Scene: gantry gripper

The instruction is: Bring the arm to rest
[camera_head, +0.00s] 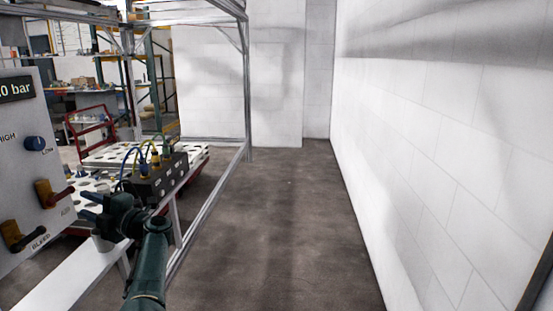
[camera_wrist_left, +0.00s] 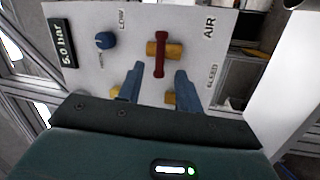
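My left gripper (camera_head: 84,206) is in front of the white control panel (camera_head: 22,155), at the lower left of the head view. Its two blue fingers stand apart with nothing between them. In the left wrist view the open fingers (camera_wrist_left: 157,84) point at the panel, below the red handle (camera_wrist_left: 159,56) of the AIR valve. The fingers look apart from the handle, but the exact gap is hard to tell. My right gripper is in neither view.
The panel carries a blue knob (camera_head: 36,143), a BLEED valve (camera_head: 22,236) and a pressure display (camera_wrist_left: 64,43) reading 5.0 bar. A dark connector box (camera_head: 160,180) with cables stands beyond my gripper. Metal frame posts (camera_head: 247,90) stand nearby. Open floor (camera_head: 270,230) lies right, up to a white wall.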

